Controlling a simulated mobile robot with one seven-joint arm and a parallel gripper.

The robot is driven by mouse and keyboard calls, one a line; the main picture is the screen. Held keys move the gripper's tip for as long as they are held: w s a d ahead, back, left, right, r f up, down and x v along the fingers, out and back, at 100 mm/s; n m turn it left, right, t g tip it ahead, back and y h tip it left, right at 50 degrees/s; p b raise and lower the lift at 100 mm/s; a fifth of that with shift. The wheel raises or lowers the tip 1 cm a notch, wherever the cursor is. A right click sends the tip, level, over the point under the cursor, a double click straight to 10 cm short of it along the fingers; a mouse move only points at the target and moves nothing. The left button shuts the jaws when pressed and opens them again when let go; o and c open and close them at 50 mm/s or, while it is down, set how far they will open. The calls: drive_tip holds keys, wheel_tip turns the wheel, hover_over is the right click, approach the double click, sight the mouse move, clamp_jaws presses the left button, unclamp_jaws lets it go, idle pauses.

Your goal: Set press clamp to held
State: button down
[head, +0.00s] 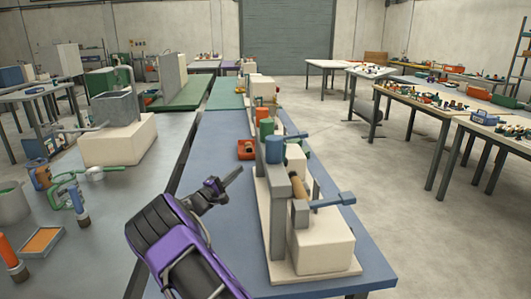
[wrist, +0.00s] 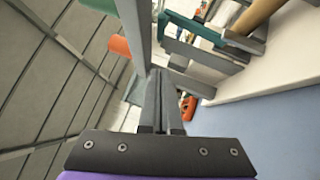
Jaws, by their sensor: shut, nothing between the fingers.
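A winder-like fixture with a cream block (head: 322,240) stands on the blue-topped table. It has grey uprights (head: 277,215), a brown roller (head: 299,187) and a blue lever (head: 332,200) sticking out to the right. I cannot tell for sure which part is the press clamp. My gripper (head: 236,176) is shut and empty, left of the fixture and above the table. In the wrist view my gripper (wrist: 166,78) points toward grey plates and a teal bar (wrist: 192,28); contact cannot be told. The brown roller (wrist: 258,14) and cream block (wrist: 262,62) are to the right there.
The blue tabletop (head: 225,142) is bare left of the fixture. A grey table (head: 110,215) on the left bears a cream block, cups and a green clamp-like tool. Open floor (head: 400,200) lies to the right.

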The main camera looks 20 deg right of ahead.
drive_tip(key=s+d+r+x, duration=0.1)
drive_tip(key=s+x, duration=0.1)
drive_tip(key=x, duration=1)
drive_tip(key=shift+d, duration=0.4)
drive_tip(key=shift+s+d+r+m+g+y, duration=0.15)
drive_tip(key=shift+d+r+m+g, duration=0.05)
drive_tip(key=shift+d+m, duration=0.2)
drive_tip(key=shift+s+d+r+m+g+y, duration=0.2)
drive_tip(key=shift+d+m, duration=0.1)
drive_tip(key=shift+d, duration=0.15)
